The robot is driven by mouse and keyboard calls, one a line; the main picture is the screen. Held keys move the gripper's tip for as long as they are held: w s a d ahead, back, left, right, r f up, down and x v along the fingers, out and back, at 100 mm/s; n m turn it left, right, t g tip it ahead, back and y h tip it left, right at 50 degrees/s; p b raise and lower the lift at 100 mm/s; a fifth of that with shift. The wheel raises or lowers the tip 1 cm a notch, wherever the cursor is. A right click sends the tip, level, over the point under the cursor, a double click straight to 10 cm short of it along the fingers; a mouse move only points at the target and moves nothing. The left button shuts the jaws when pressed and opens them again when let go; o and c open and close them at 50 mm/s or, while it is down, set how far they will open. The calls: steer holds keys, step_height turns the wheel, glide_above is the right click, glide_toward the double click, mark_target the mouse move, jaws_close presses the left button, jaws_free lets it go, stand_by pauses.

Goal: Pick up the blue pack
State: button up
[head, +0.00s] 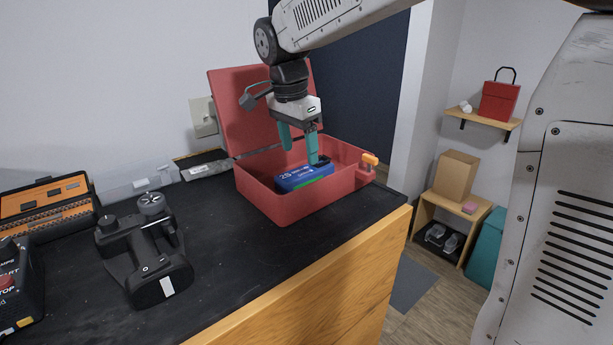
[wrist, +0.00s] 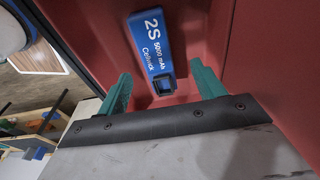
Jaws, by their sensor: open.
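The blue pack (head: 304,177), marked "2S", lies inside the open red case (head: 263,203) on the black-topped counter. In the wrist view the blue pack (wrist: 153,50) shows its "2S 5000 mAh" label on the red case floor, a little beyond the fingertips. My gripper (head: 299,146) points down into the case, its teal fingers above the pack. In the wrist view my gripper (wrist: 162,82) is open and empty, with the pack's near end between the fingers' lines.
The case's raised lid (head: 235,100) stands behind my gripper, and its walls surround the pack. An orange latch (head: 370,159) sits at the right rim. A black controller (head: 148,250) and an orange-lined organizer (head: 48,205) are on the left. The counter front is clear.

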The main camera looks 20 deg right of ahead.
mark_target(305, 169)
steer(key=f, duration=0.2)
steer(key=d+f, duration=0.1)
steer(key=f, duration=0.2)
steer(key=shift+d+f, duration=0.15)
steer(key=shift+d, duration=0.05)
steer(key=shift+c, duration=0.3)
steer(key=c, duration=1.2)
